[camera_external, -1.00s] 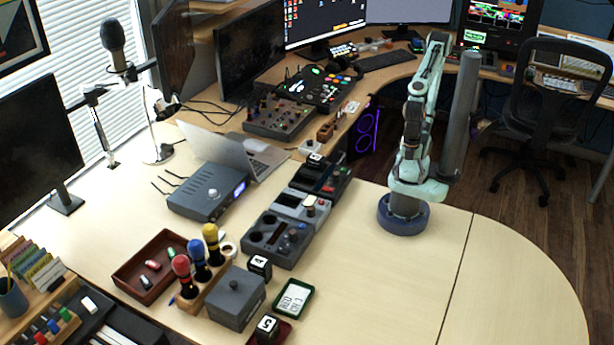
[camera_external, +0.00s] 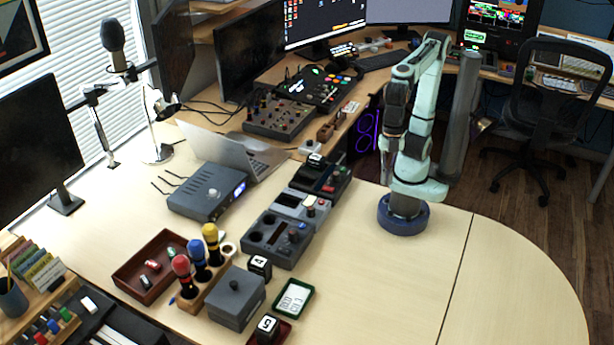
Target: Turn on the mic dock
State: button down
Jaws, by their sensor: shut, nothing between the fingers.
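A grey unit with round wells and small controls (camera_external: 276,239) lies on the near desk, left of my arm's base; it looks like the mic dock, though I cannot read a label. A grey box with antennas and a lit blue display (camera_external: 207,191) stands behind it to the left. Red, blue and yellow microphones (camera_external: 210,244) stand in a wooden holder. My gripper (camera_external: 385,168) is shut and empty, pointing down, above and right of the dock and apart from it. Its fingertips are small and dark here.
A switch panel (camera_external: 323,178) and a smaller control box (camera_external: 309,202) adjoin the dock's far side. A lidded grey box (camera_external: 236,298), dice and a green-framed display (camera_external: 294,298) lie nearer. An open laptop (camera_external: 250,155) stands behind. The right desk is clear.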

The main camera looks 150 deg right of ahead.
jog(key=w+d, duration=0.7)
jog(key=w, duration=0.1)
jog(key=m+g, duration=0.2)
jog(key=m, duration=0.3)
send_over(287, 250)
jog(key=d, duration=0.2)
notch_tip(287, 250, down, 13)
jog(key=shift+a+r+y, duration=0.1)
jog(key=shift+r+y, duration=0.05)
jog(key=shift+y, duration=0.25)
jog(key=f, duration=0.4)
jog(key=a+f, duration=0.1)
jog(key=f, duration=0.9)
jog(key=shift+a, duration=0.4)
jog(key=shift+a+f, duration=0.1)
jog(key=shift+f, duration=0.1)
